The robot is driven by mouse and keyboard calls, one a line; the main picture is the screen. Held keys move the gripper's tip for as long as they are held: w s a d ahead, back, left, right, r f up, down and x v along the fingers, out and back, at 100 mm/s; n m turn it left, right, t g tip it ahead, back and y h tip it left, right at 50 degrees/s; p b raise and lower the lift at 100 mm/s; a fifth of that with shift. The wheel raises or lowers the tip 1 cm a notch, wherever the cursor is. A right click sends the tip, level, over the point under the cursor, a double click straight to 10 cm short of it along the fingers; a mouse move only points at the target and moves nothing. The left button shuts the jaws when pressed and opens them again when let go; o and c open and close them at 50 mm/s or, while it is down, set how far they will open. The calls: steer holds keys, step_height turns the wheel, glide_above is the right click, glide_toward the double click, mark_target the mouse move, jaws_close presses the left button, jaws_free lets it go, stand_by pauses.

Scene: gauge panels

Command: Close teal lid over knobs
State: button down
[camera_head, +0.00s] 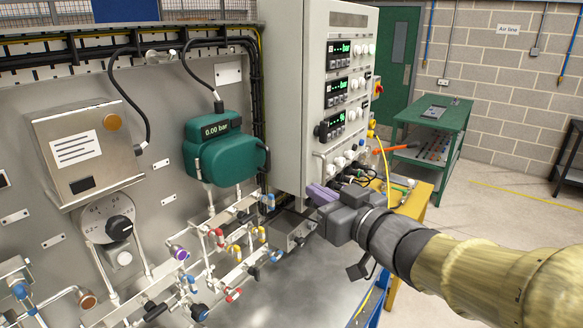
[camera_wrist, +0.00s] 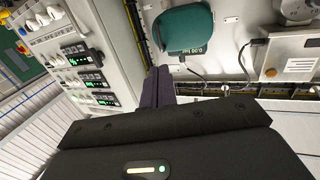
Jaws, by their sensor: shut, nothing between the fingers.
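The teal gauge unit (camera_head: 208,129) is on the grey panel, with a lit 0.00 bar display at its top. Its rounded teal lid (camera_head: 232,160) hangs over the front below the display, and no knobs show there. A dark piece sticks out at the lid's right side. The teal unit also shows upside down at the top of the wrist view (camera_wrist: 187,30). My gripper (camera_head: 318,193) is right of and lower than the lid, apart from it. Its purple fingers (camera_wrist: 158,84) are together and empty.
A control cabinet (camera_head: 289,90) with displays and knobs stands right of the teal unit. Pipes and coloured valves (camera_head: 225,250) run below it. A steel box (camera_head: 80,152) and a round dial (camera_head: 105,222) are to its left. Black cables hang above.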

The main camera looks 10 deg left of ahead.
mark_target(269, 163)
steer(key=p+x, duration=0.3)
steer(key=x, duration=1)
steer(key=shift+r+p, duration=0.15)
steer(key=shift+p, duration=0.25)
steer(key=shift+w+a, duration=0.3)
steer(key=shift+a, duration=0.1)
